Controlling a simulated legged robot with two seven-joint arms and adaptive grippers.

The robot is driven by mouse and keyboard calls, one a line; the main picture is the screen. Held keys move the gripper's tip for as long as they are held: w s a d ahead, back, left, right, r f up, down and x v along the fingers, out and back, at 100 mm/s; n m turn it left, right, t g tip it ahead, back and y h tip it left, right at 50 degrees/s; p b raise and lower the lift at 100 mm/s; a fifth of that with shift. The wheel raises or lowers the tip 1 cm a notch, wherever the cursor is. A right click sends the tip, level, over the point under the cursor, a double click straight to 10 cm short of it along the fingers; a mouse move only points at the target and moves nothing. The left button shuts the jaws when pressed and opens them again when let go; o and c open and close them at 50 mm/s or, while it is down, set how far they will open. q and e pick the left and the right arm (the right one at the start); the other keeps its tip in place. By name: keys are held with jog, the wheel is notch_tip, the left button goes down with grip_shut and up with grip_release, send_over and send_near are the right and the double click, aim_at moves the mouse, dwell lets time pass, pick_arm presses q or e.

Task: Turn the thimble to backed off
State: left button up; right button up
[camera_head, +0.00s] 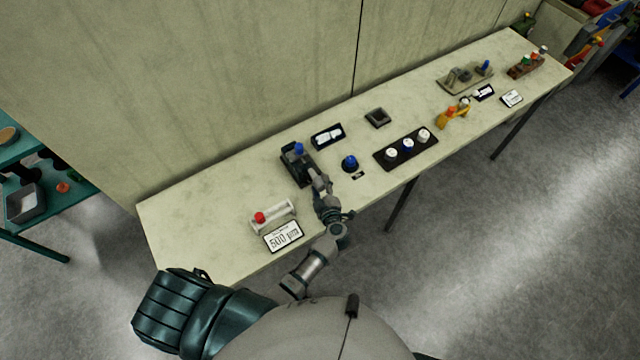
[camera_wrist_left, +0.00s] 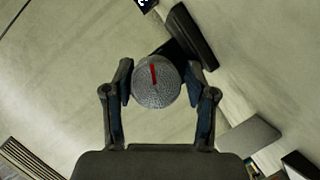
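The thimble (camera_wrist_left: 157,87) is a round grey knurled knob with a red line running from its middle toward the top of the wrist view. My left gripper (camera_wrist_left: 160,80) has one finger on each side of it. The left finger's tip meets the thimble's edge in the picture; a narrow gap shows at the right finger. Contact cannot be told. In the head view my left gripper (camera_head: 317,178) is at the near end of a dark fixture (camera_head: 293,166) with a blue knob (camera_head: 298,148); I cannot make out the thimble there. My right gripper is not in view.
On the long pale table (camera_head: 190,214) stand a white fixture with a red knob (camera_head: 260,217), a "500 µm" sign (camera_head: 284,236), a blue knob (camera_head: 350,162) and a black strip with several knobs (camera_head: 390,164). A wall runs behind. The table's left end is clear.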

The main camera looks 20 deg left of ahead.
pick_arm(q)
jog(key=shift+o, duration=0.8)
jog(key=shift+s, duration=0.1)
jog(key=shift+d+r, duration=0.1)
jog(key=v, duration=1.2)
jog(key=shift+d, duration=0.1)
